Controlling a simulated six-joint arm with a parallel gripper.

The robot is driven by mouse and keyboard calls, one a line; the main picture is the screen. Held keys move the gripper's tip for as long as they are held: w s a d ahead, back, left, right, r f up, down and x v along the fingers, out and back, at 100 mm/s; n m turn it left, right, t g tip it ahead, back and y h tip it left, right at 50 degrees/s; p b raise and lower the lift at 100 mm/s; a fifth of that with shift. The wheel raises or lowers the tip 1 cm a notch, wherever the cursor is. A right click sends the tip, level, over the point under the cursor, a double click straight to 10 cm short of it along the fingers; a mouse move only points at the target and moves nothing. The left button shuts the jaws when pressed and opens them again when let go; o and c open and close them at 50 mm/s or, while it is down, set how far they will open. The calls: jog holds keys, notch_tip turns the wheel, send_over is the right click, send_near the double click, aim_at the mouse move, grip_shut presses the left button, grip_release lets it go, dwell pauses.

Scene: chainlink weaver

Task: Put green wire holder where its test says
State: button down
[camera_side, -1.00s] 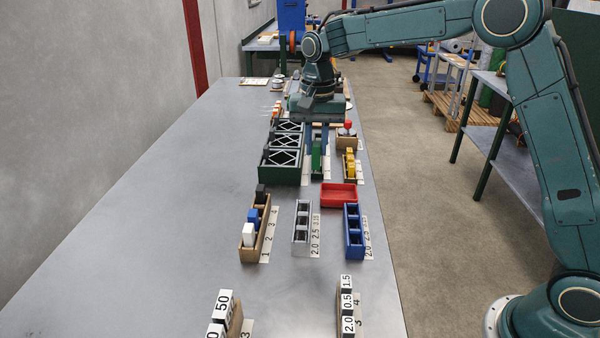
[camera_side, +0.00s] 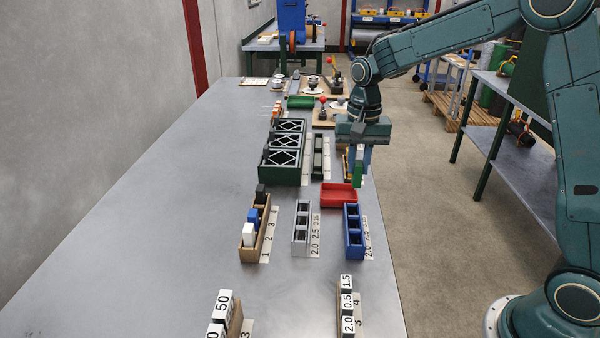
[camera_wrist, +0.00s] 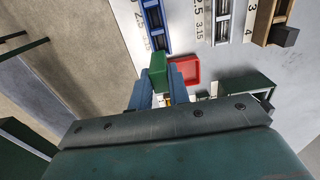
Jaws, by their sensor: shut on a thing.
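The green wire holder (camera_side: 358,173) is a small green block. My gripper (camera_side: 359,163) is shut on it, holding it upright in the air right of the red tray's far end. In the wrist view the green holder (camera_wrist: 157,72) shows between the blue fingers (camera_wrist: 160,88). A narrow dark green rack (camera_side: 318,157) with slots stands to the left of it. A grey rack (camera_side: 302,238) and a blue rack (camera_side: 353,238) with number strips stand nearer the camera.
A red tray (camera_side: 339,196) lies just below and left of the held holder. A large green crate (camera_side: 279,177) and a tan rack (camera_side: 250,252) stand left. The table's left side is clear.

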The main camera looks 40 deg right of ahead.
jog(key=shift+f, duration=0.45)
jog(key=shift+f, duration=0.15)
jog(key=shift+f, duration=3.95)
jog(key=c, duration=1.3)
grip_release()
jog(key=shift+o, duration=0.2)
notch_tip(320, 180, up, 13)
jog(key=shift+r, duration=0.4)
